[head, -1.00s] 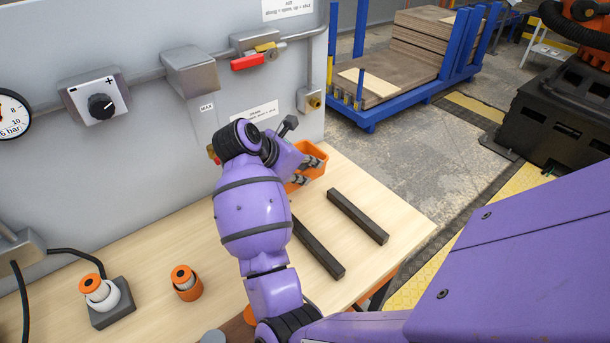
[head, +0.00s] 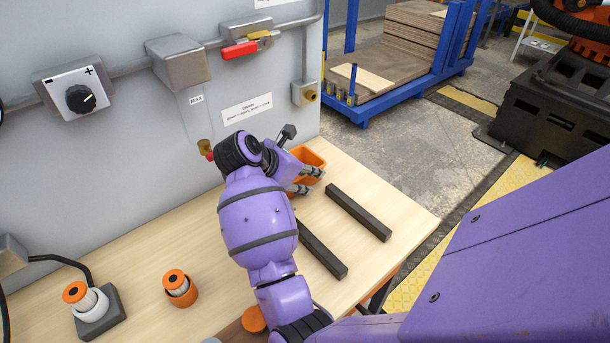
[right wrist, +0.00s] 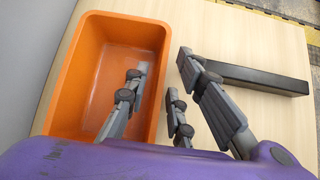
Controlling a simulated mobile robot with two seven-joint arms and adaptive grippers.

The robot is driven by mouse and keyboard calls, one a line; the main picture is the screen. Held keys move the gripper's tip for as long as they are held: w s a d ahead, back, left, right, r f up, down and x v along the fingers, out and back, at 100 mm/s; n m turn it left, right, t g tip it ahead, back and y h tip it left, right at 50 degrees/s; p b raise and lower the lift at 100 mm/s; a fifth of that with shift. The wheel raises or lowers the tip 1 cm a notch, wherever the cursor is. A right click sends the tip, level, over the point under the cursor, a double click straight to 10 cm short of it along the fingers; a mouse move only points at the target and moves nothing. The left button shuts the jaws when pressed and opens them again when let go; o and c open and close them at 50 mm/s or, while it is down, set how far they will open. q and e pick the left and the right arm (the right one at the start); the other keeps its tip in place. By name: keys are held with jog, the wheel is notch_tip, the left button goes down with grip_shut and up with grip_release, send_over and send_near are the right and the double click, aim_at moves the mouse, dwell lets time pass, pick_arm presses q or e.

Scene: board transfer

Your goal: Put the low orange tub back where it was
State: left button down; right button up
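The low orange tub (head: 317,155) stands on the bench near its back right corner, by the grey panel. It looks empty in the right wrist view (right wrist: 83,85). My right gripper (head: 305,181) is at the tub's near side, and my arm hides part of the tub. In the right wrist view my right gripper (right wrist: 160,82) is open. One finger shows over the tub's inside and the other fingers are beyond its right wall, so the rim lies between them. Contact with the wall cannot be told. My left gripper is not in view.
Two dark bars (head: 358,212) lie on the bench (head: 390,190) in front of the tub. Orange-topped cylinders (head: 180,289) stand at the left, one on a grey base (head: 100,315). The grey panel (head: 110,150) bounds the back. The bench's right edge is clear.

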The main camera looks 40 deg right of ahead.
jog(key=shift+r, duration=0.1)
jog(key=shift+a+r, duration=0.15)
jog(key=shift+r, duration=0.1)
jog(key=v, duration=1.1)
jog(key=shift+a, duration=0.25)
jog(key=shift+s+r, duration=0.1)
